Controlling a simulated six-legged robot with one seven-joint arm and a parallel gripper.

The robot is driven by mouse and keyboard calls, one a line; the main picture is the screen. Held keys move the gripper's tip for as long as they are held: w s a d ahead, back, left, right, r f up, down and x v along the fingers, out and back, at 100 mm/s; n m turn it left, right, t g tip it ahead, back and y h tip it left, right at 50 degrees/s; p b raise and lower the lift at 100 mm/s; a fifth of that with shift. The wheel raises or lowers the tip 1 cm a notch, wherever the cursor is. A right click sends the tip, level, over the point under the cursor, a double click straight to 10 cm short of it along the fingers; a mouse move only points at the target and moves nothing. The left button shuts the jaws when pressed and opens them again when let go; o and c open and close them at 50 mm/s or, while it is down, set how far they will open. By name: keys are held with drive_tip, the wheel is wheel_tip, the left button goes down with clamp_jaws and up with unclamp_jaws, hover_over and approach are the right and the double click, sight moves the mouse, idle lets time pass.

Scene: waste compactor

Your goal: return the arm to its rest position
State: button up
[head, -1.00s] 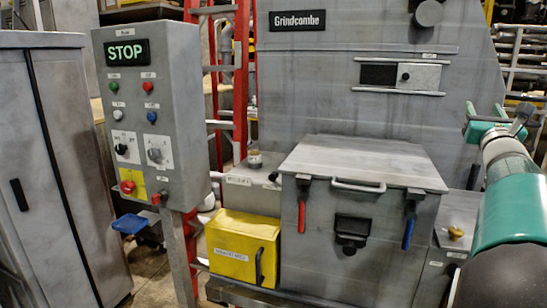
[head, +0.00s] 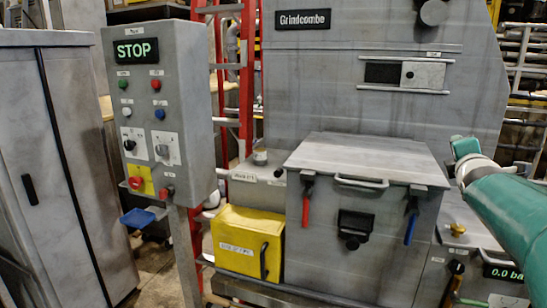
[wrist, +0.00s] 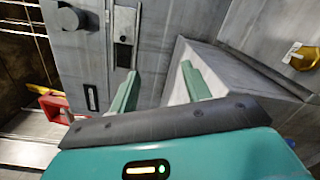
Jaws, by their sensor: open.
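My gripper (wrist: 158,85) shows in the wrist view with its two green fingers apart and nothing between them. It is open. In the head view my teal and grey arm reaches in from the right edge, with its end beside the right of the grey lidded box (head: 365,160). The fingers cannot be made out clearly there. My arm covers part of the machine's right side.
The grey Grindcombe machine (head: 340,100) stands behind the box. A control post (head: 155,60) with a lit STOP display stands left, beside a grey cabinet (head: 60,180). A yellow box (head: 240,248) sits low in the middle. A brass knob (head: 458,229) is below my arm.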

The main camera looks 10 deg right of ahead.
drive_tip(key=s+a+f+m+g+y, duration=0.25)
drive_tip(key=a+f+m, duration=0.2)
drive_tip(key=a, duration=0.25)
drive_tip(key=s+a+f+m+g+y, duration=0.1)
drive_tip(key=s+a+f+m+y, duration=0.15)
drive_tip(key=s+a+f, duration=0.4)
drive_tip(key=s+a+f+m+g+y, duration=0.1)
drive_tip(key=a+f+m+g+y, duration=0.2)
drive_tip(key=a, duration=0.6)
drive_tip(key=s+a+f+m+g, duration=0.1)
drive_tip(key=s+a+f+m, duration=0.2)
drive_tip(key=s+a+f, duration=0.2)
drive_tip(key=s+a+f+m+g, duration=0.2)
drive_tip(key=s+a+f+m, duration=0.2)
drive_tip(key=s+a, duration=0.2)
drive_tip(key=s, duration=0.2)
drive_tip(key=shift+s+a+f+y, duration=0.2)
drive_tip(key=shift+s+f+y, duration=0.15)
drive_tip(key=shift+s+y, duration=0.05)
